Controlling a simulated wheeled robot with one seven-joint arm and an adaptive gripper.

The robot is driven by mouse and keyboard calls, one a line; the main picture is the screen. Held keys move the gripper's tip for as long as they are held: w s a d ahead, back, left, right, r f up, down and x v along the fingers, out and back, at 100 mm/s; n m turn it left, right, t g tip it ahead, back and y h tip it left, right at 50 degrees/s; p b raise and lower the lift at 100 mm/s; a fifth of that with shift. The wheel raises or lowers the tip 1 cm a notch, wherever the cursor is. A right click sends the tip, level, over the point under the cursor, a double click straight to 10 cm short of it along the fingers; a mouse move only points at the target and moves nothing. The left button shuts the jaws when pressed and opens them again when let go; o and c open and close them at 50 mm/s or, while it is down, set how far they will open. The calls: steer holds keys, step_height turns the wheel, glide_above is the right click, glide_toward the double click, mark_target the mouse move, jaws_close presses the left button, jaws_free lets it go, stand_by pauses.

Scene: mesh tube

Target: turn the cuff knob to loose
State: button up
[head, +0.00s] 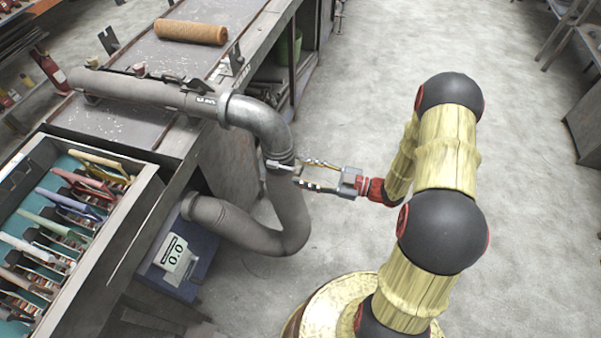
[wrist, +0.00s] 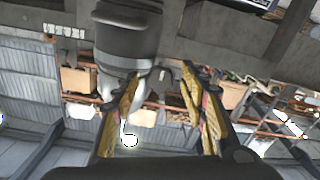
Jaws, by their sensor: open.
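A metal cuff (head: 281,160) rings the joint between the grey elbow pipe (head: 262,118) and the mesh tube (head: 291,210) hanging below it. A small light metal piece, seemingly the cuff knob (head: 279,166), shows at the cuff's front. My gripper (head: 298,174) is open, its fingertips close to the right side of the cuff. In the wrist view my open gripper (wrist: 165,82) has one finger on each side, with the dark, banded pipe end (wrist: 128,45) ahead and left of centre. I cannot tell whether the fingers touch the knob, or read its setting.
The pipe runs along a workbench (head: 108,128) with a brown roll (head: 191,31) on it. The tube bends back to a blue box (head: 178,262) with a display. A tray of coloured tools (head: 148,186) stands at left.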

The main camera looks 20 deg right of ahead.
steer(key=shift+x, duration=0.8)
steer(key=c, duration=0.3)
steer(key=c, duration=0.7)
jaws_close()
